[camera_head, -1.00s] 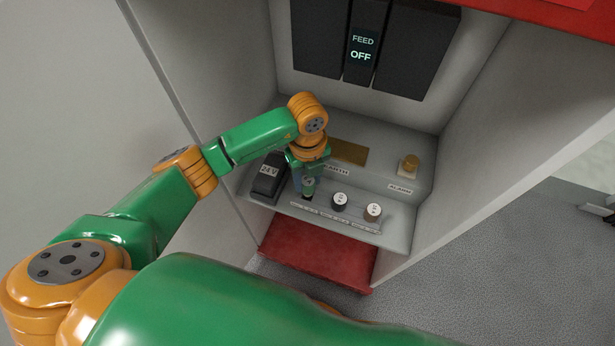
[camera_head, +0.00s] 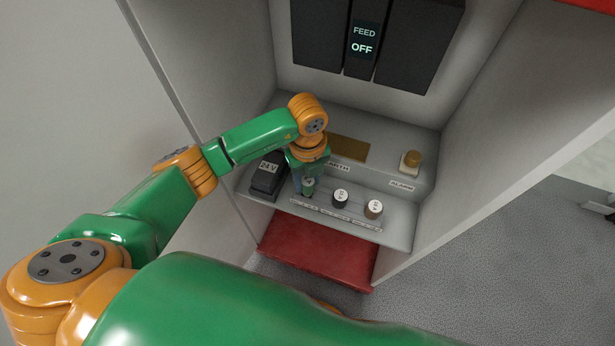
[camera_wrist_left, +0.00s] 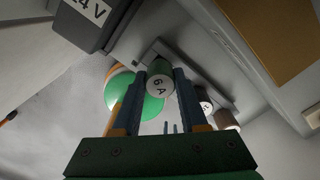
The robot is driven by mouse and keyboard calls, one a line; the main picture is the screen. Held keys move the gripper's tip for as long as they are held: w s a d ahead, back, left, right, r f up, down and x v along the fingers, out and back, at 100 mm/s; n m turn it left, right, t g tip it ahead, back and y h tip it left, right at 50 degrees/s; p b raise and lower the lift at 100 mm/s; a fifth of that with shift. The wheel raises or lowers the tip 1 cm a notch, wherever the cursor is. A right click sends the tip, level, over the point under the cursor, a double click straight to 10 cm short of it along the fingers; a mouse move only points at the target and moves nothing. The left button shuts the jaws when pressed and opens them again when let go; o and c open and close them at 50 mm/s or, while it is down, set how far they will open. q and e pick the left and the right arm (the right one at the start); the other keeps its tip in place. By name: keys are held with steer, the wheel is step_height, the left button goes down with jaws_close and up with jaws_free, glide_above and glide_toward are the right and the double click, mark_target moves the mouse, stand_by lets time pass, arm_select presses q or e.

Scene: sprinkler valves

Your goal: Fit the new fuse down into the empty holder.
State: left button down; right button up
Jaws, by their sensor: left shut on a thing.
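My left gripper (camera_head: 307,187) is shut on the new fuse, a green cylinder (camera_head: 308,184) with a pale top, over the left end of the fuse row. In the left wrist view the fuse (camera_wrist_left: 160,82) sits between the two fingertips (camera_wrist_left: 160,92) and its end reads "6 A". The fuse looks upright over the leftmost place in the row. The empty holder is hidden under the fuse and fingers, so I cannot tell how far in the fuse is. My right gripper is not in view.
A dark 24 V box (camera_head: 268,176) is close on the left. Cabinet walls flank the shelf.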

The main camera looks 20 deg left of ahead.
arm_select(q)
steer(key=shift+f+b, duration=0.65)
steer(key=shift+f, duration=0.25)
steer(key=shift+c, duration=1.8)
jaws_free()
steer(key=shift+r, duration=0.15)
step_height(320, 180, up, 8)
steer(key=p, duration=0.7)
steer(key=shift+p, duration=0.4)
